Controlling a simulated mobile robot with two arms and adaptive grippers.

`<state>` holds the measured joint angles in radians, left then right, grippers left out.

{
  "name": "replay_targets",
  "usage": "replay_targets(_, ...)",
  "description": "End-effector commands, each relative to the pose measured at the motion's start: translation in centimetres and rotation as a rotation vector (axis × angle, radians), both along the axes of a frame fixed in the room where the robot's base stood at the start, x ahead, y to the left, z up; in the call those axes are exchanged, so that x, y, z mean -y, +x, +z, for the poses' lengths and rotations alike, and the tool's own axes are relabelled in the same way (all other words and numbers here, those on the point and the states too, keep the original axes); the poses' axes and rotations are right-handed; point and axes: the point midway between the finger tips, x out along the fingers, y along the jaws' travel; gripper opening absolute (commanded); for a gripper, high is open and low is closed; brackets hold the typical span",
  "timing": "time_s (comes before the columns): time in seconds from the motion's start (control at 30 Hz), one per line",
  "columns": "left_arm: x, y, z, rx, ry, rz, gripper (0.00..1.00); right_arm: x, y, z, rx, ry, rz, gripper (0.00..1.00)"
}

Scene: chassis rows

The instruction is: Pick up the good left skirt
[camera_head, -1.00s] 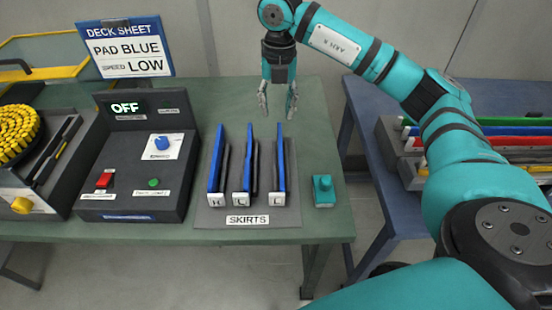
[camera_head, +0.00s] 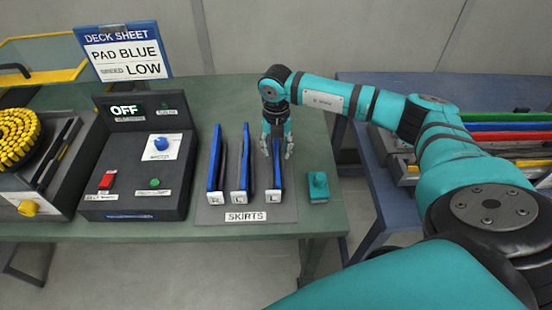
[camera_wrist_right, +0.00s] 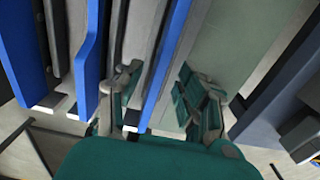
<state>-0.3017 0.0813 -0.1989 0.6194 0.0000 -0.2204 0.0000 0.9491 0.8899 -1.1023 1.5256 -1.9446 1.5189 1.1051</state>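Three upright blue-and-dark skirts stand in a row on a grey SKIRTS board. The left skirt (camera_head: 214,165) has a tag that seems to read R. The middle skirt (camera_head: 242,165) and the right skirt (camera_head: 274,182) have tags that look like L. My right gripper (camera_head: 278,150) is open over the far part of the right skirt. In the right wrist view, its fingers (camera_wrist_right: 163,95) stand apart on either side of that skirt's blue strip (camera_wrist_right: 168,52). Whether they touch it is unclear. Which L skirt is good cannot be told. My left gripper is not in view.
A teal block with a knob (camera_head: 318,187) stands close right of the board. A dark control box (camera_head: 135,185) showing OFF is at the left. A sign (camera_head: 122,50) reads PAD BLUE, SPEED LOW. Coloured strips (camera_head: 500,128) lie on the blue table at right.

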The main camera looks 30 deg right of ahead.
Motion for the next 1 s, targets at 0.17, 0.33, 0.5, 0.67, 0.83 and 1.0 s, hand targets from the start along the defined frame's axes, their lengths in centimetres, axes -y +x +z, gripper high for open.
replay_targets(0.17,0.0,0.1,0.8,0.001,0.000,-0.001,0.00,0.0,0.0,-2.0,-0.001,0.001,0.000,0.38)
replay_targets(0.33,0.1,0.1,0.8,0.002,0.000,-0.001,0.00,0.0,0.0,-2.5,0.001,0.000,0.001,0.38)
replay_targets(0.5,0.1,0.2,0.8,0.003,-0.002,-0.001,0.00,0.0,0.0,-2.4,0.001,0.000,0.001,0.31)
replay_targets(0.67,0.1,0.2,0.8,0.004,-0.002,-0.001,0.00,0.0,0.0,-2.4,0.001,0.000,0.001,0.10)
replay_targets(0.83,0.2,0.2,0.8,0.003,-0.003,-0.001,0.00,0.0,0.0,-2.4,0.001,0.000,0.000,0.00)
replay_targets(1.0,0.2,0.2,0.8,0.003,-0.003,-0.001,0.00,0.0,0.0,-2.4,0.001,0.000,0.000,0.00)
